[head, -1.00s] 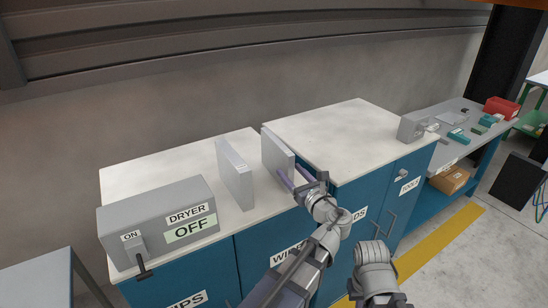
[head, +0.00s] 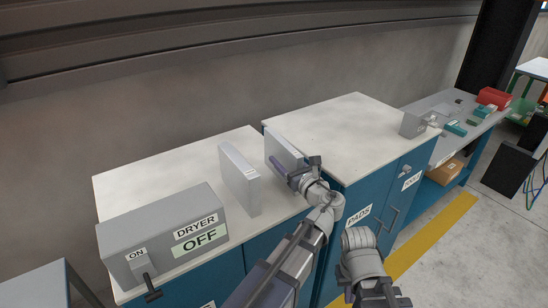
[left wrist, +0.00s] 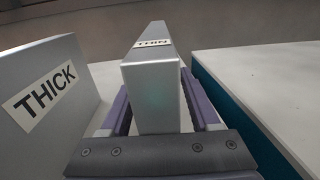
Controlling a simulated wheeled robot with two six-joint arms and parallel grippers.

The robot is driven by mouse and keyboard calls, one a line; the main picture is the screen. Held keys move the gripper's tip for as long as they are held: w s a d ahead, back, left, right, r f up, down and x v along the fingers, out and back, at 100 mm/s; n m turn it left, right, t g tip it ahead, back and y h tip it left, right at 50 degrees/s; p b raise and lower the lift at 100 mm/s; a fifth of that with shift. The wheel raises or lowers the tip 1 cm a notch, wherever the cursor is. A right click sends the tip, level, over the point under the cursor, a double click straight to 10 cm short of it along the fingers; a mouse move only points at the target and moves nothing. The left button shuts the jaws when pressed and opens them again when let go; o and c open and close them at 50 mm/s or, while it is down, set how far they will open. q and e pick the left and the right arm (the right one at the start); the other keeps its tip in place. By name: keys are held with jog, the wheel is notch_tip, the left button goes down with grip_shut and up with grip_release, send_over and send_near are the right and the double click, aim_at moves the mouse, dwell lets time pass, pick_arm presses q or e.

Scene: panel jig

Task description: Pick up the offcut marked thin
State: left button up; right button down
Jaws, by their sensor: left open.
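The thin offcut (head: 283,147) is a grey upright slab on the left white worktop, near the step up to the higher cabinet. In the left wrist view its narrow edge, labelled THIN (left wrist: 152,85), stands between my left gripper's two purple fingers. My left gripper (head: 293,172) is open, with a finger on each side of the slab; whether either finger touches it cannot be told. The thick offcut (head: 239,180) stands upright to the left, and its THICK label shows in the left wrist view (left wrist: 40,95). My right gripper (head: 377,294) is low at the bottom, its jaws unclear.
A grey dryer box (head: 163,235) marked OFF stands at the worktop's left end. The higher cabinet top (head: 345,130) rises close on the right, with a small grey box (head: 414,124) at its far end. Its middle is clear.

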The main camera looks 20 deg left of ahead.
pick_arm(q)
jog(key=shift+s+d+r, duration=0.1)
jog(key=shift+d+r, duration=0.05)
jog(key=shift+d, duration=0.15)
jog(key=shift+a, duration=0.15)
jog(key=c, duration=0.5)
grip_shut()
dwell(0.5)
